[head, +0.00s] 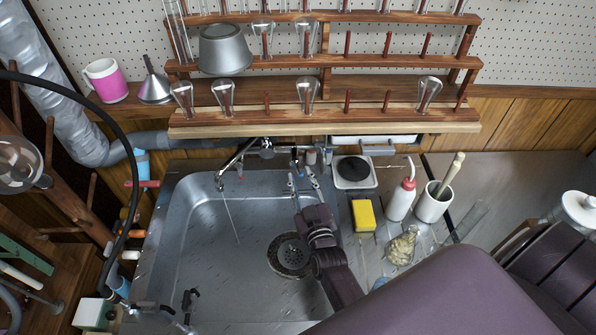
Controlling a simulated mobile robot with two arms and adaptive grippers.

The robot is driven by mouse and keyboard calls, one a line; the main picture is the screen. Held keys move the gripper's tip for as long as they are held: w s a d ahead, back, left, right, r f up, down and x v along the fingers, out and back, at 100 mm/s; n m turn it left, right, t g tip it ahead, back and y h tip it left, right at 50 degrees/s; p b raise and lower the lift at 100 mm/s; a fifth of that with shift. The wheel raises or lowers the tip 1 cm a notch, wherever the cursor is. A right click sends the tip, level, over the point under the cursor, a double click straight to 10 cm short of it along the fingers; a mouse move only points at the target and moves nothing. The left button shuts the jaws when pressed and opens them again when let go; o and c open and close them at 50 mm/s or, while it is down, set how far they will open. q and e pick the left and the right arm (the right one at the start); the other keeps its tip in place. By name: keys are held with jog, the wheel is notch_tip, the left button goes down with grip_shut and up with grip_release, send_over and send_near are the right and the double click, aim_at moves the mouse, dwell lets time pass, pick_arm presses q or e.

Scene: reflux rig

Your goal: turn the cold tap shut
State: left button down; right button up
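A metal mixer tap (267,149) stands at the back edge of the steel sink (195,215). Its spout reaches left, and a thin stream of water (230,215) falls from it into the sink. Small fittings with a bluish part (295,156) sit just right of the tap body; I cannot tell for sure which is the cold tap's handle. My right gripper (303,180) reaches up over the sink, its fingers apart just in front of these fittings. I see nothing held between them, and contact is unclear. My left gripper is not seen.
A wooden glassware rack (320,118) overhangs the taps. Right of the sink stand a scale (354,172), yellow sponge (363,215), wash bottle (401,200) and white pot (433,203). A black hose (120,130) and red-handled valve (143,184) are at left.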

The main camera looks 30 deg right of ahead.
aim_at(299, 171)
jog(key=b+x, duration=0.1)
jog(key=x, duration=0.3)
jog(key=shift+w+d+f, duration=0.1)
jog(key=shift+w+f, duration=0.05)
jog(key=shift+w, duration=0.05)
grip_shut()
